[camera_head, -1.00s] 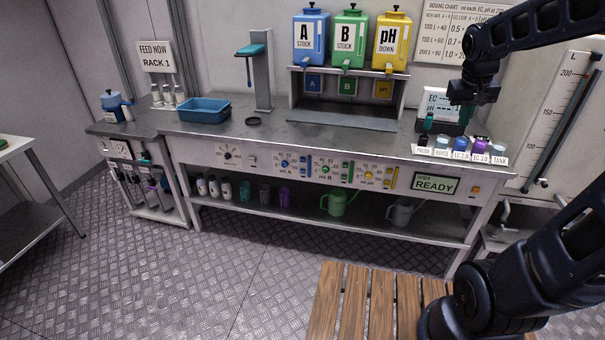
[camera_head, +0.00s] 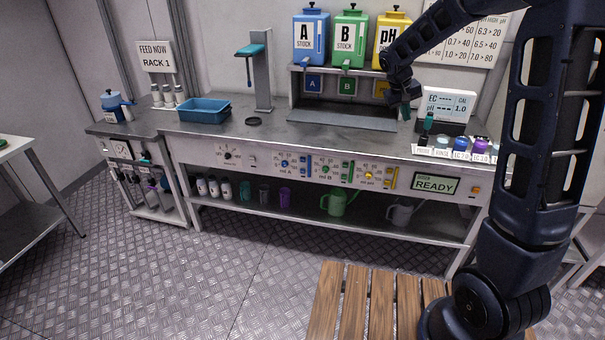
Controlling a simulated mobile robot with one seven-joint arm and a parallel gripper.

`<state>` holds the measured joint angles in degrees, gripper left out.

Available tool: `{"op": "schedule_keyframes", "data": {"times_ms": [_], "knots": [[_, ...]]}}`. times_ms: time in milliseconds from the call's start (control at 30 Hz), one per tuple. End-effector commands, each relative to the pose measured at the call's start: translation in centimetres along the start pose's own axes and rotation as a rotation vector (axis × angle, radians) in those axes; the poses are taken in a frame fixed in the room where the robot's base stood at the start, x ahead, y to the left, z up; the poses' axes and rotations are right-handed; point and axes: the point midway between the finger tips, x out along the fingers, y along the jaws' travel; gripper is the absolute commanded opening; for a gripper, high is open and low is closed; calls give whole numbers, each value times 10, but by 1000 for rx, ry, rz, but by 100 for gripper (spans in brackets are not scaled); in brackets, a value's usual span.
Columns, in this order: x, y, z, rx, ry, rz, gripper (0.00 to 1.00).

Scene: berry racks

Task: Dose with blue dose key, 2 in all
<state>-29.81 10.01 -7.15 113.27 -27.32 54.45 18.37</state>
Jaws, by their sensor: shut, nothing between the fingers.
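The blue dose key (camera_head: 308,166) appears as a small upright blue piece on the bench's front panel, right of a blue dial (camera_head: 285,163). The dosing display (camera_head: 436,185) on the same panel reads READY. The blue A stock tank (camera_head: 311,38) stands on the shelf above the bench. My gripper (camera_head: 405,112) is shut and empty. It is above the right part of the bench, up and to the right of the blue key and well apart from it. The fingertips are small and dark in this view.
Green (camera_head: 345,172) and yellow (camera_head: 391,178) keys sit further right on the panel. A meter (camera_head: 447,105) and several labelled bottles (camera_head: 460,146) stand at the bench's right end. A blue tray (camera_head: 204,110) is at left. A wooden slatted platform (camera_head: 340,300) lies in front.

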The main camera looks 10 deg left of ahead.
Motion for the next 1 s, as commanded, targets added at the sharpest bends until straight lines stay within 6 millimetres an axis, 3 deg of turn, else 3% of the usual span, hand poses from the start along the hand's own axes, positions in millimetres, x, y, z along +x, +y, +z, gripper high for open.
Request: {"op": "schedule_keyframes", "data": {"times_ms": [500,1000], "knots": [[59,-100,-86,-144,8,137,0],[122,-219,-143,-293,53,278,0]]}}
